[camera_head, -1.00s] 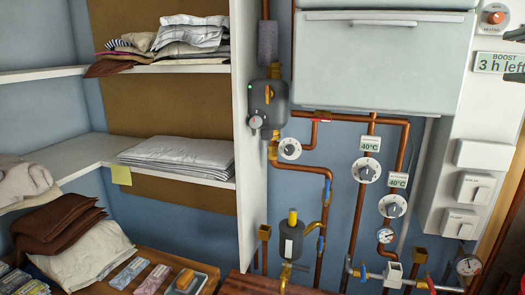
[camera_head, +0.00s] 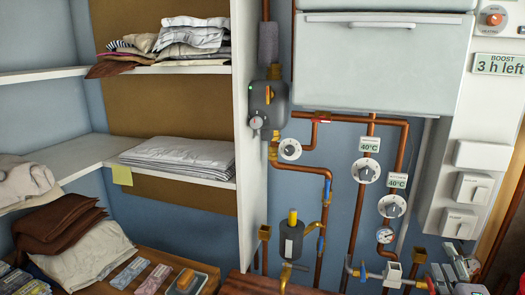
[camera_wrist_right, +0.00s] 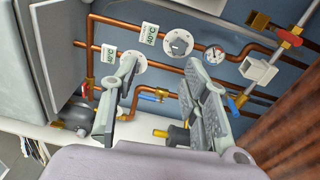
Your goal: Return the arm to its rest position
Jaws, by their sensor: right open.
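My right gripper (camera_head: 458,265) shows at the lower right of the head view, in front of the pipework. It looks grey, and its lower part is cut off by the frame edge. In the right wrist view my right gripper (camera_wrist_right: 163,75) has its two fingers apart with nothing between them. Copper pipes, dials and a wall lie beyond the fingers there. My left gripper is in neither view.
A white boiler (camera_head: 382,65) hangs above copper pipes with dials (camera_head: 392,205). A control panel (camera_head: 478,150) with switches is at the right. Shelves with folded linen (camera_head: 180,155) stand at the left. A wooden surface (camera_head: 262,286) is at the bottom.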

